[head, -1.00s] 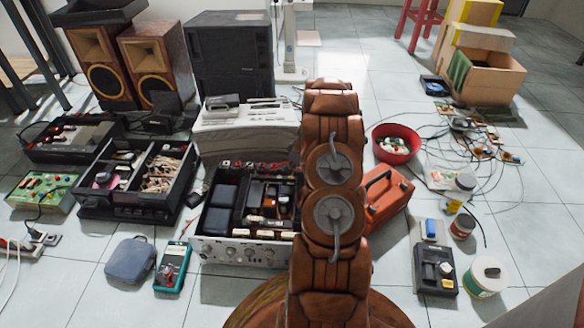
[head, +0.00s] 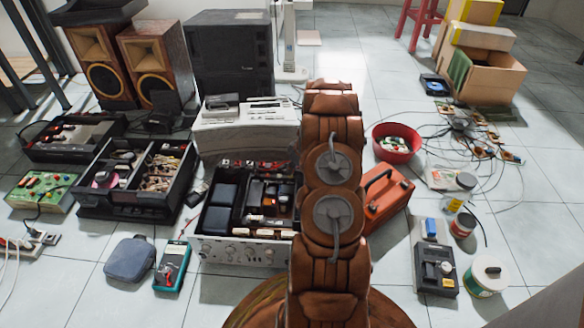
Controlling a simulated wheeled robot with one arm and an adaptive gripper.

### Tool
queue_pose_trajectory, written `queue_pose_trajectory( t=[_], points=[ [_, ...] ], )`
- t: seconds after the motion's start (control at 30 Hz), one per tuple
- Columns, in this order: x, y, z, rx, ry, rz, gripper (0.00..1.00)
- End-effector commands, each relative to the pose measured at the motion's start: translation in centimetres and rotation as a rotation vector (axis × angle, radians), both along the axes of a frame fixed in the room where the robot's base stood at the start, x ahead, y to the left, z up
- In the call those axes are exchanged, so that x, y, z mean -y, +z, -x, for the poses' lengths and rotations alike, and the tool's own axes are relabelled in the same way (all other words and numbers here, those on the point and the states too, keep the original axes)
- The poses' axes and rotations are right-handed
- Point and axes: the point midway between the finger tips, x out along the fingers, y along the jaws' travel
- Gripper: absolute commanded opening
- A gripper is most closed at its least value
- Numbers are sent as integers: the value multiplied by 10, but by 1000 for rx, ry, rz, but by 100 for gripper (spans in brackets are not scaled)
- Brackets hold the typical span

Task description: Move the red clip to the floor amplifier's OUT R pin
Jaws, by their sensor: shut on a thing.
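The floor amplifier (head: 240,252) stands on the tiles left of my arm, with a silver knobbed front and an open top showing its inner parts. Small red and white parts (head: 238,163) line its back edge; I cannot read any pin label such as OUT R. I cannot pick out the red clip for certain. My brown arm rises through the middle of the head view and covers the amplifier's right end. My gripper is not visible; the arm hides that area.
A teal multimeter (head: 172,266) and a blue-grey pouch (head: 130,258) lie at front left. An orange case (head: 388,198) and a red bowl (head: 397,143) stand right of my arm. Loose cables (head: 465,125) spread at right. Some floor at front right is clear.

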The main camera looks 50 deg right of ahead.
Motion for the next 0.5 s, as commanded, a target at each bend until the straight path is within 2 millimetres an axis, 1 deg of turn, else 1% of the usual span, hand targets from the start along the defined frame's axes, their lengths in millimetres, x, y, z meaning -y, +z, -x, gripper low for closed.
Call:
queue_pose_trajectory(
  t=[0.5],
  points=[
    [0,-5,0,0,0,0,0]
  ],
)
